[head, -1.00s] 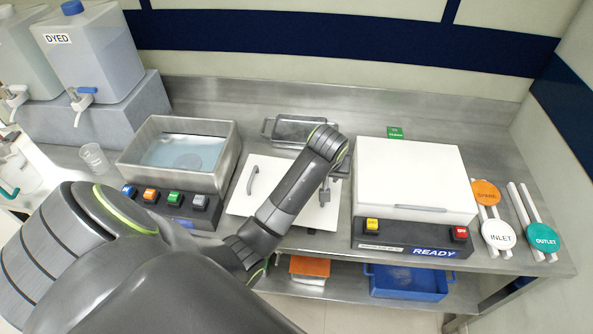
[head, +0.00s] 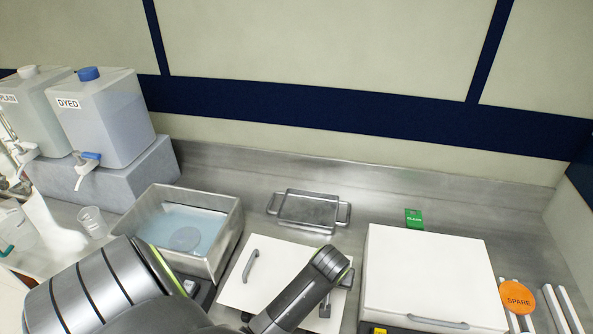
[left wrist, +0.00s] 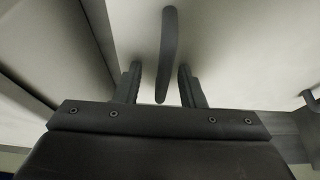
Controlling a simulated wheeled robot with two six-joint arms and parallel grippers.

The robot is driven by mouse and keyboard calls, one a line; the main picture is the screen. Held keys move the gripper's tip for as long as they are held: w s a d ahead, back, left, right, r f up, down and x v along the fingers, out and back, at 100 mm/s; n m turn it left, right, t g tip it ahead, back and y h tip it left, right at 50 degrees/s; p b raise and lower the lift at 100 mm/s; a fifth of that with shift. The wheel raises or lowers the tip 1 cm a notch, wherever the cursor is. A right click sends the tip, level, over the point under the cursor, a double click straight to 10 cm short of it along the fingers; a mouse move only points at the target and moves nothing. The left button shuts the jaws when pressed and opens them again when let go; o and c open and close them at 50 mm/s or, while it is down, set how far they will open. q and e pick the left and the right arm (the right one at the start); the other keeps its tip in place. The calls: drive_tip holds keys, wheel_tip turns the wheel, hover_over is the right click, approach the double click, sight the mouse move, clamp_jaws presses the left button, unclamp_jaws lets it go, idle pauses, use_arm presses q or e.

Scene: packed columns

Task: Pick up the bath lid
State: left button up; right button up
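The bath lid (head: 268,272) is a flat white square panel with a dark bar handle (head: 250,266) near its left edge, lying on the counter right of the bath (head: 222,250). The bath is an open metal tank of pale blue liquid with a round grey disc in it. My left gripper (head: 326,303) is low over the lid's right side, partly hidden by my arm. In the left wrist view its fingers (left wrist: 159,67) are open, one on each side of a dark bar handle (left wrist: 168,35), with gaps showing. My right gripper is not in view.
A wire-handled metal tray (head: 308,209) lies behind the lid. A white-topped unit (head: 430,275) stands close on the right, with a green tag (head: 413,218) behind it. The dyed container (head: 105,120) and a clear cup (head: 92,222) are at left. The back counter strip is mostly clear.

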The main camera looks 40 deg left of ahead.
use_arm(q)
drive_tip(key=shift+s, duration=0.25)
drive_tip(key=shift+s+d, duration=0.15)
drive_tip(key=shift+s, duration=0.05)
clamp_jaws()
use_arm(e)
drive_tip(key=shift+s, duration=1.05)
